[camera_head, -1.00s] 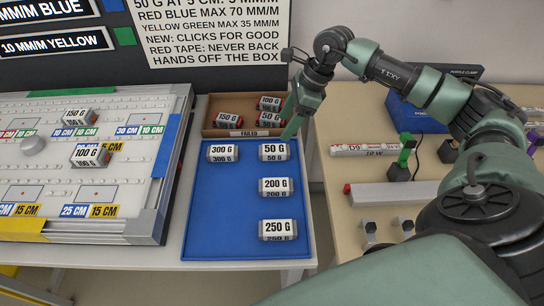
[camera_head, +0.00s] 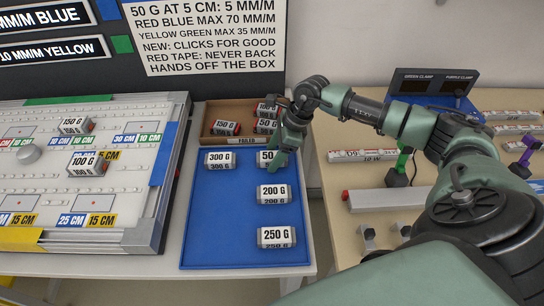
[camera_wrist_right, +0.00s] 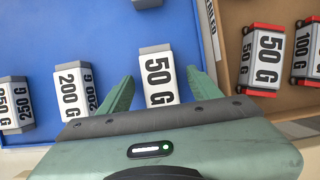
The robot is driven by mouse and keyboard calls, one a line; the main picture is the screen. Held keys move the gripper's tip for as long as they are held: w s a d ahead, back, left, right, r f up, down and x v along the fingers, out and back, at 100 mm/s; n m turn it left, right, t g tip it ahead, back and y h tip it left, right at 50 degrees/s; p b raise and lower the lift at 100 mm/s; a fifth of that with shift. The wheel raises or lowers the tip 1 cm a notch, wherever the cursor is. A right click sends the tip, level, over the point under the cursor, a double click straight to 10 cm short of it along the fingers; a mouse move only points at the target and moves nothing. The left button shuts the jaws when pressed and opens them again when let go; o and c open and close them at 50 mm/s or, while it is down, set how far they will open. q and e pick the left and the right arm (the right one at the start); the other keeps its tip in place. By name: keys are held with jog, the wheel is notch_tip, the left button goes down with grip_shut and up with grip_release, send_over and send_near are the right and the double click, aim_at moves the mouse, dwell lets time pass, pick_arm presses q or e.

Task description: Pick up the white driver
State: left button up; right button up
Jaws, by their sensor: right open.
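My right gripper (camera_head: 275,160) is open over the back right of the blue tray (camera_head: 215,212). In the right wrist view its two fingers (camera_wrist_right: 160,74) stand on either side of a white block marked 50 G (camera_wrist_right: 158,85), which also shows partly covered in the head view (camera_head: 263,158). I cannot tell whether the fingers touch it. White blocks marked 300 G (camera_head: 220,160), 200 G (camera_head: 273,194) and 250 G (camera_head: 276,237) lie on the same tray. Nothing in view is labelled a driver. A white bar marked D9, 10 W (camera_head: 362,155) lies on the right table.
A brown FAILED box (camera_head: 212,138) with several blocks stands just behind the tray. A white board (camera_head: 100,190) with two blocks is at left. On the right table are a grey bar (camera_head: 385,199) and a green clamp (camera_head: 401,163).

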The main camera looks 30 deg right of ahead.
grip_shut()
jog(key=shift+r, duration=0.1)
